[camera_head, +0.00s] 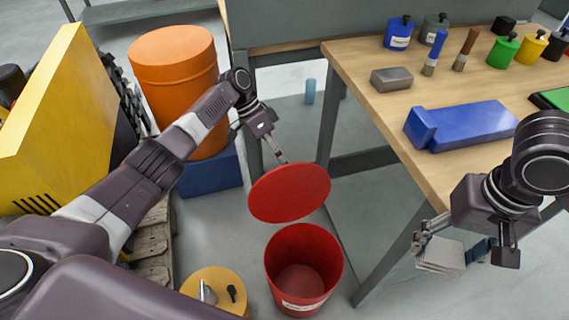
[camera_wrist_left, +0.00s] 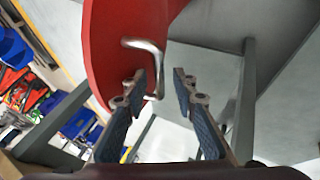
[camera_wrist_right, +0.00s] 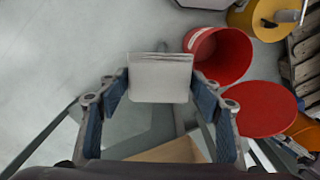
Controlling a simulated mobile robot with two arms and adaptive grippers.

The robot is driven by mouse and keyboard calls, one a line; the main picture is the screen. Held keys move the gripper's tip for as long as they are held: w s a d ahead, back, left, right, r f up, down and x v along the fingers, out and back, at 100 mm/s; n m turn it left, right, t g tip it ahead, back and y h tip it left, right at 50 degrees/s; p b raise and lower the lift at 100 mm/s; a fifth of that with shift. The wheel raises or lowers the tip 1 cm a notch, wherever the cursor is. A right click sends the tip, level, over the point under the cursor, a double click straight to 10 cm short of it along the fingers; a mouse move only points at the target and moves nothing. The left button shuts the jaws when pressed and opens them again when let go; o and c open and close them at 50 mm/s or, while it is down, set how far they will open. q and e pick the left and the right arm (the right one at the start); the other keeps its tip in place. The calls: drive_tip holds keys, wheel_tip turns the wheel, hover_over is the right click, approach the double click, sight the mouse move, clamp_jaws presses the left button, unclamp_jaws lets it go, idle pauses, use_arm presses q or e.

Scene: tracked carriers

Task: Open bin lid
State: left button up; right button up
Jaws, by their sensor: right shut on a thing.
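The red bin (camera_head: 303,280) stands on the floor with its mouth open upward. Its round red lid (camera_head: 290,192) is tilted up at the bin's far side; whether it touches the rim is unclear. In the left wrist view the lid (camera_wrist_left: 112,35) shows a bent metal handle (camera_wrist_left: 158,66). My left gripper (camera_wrist_left: 160,92) is open, with the handle just ahead, near its left finger. In the head view the lid partly hides its tips. My right gripper (camera_wrist_right: 160,92) is shut on a pale grey flat pad (camera_wrist_right: 160,72), held in front of the table.
A wooden table (camera_head: 375,110) at the right bears a blue block (camera_head: 470,125), a grey block (camera_head: 391,79) and several small pots. An orange drum (camera_head: 175,60) stands behind my left arm. A yellow container (camera_head: 215,283) stands left of the bin.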

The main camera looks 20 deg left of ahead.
use_arm(q)
drive_tip(key=v, duration=1.1)
drive_tip(key=shift+a+r, duration=0.2)
drive_tip(key=shift+r, duration=0.05)
drive_tip(key=shift+d+f, duration=0.1)
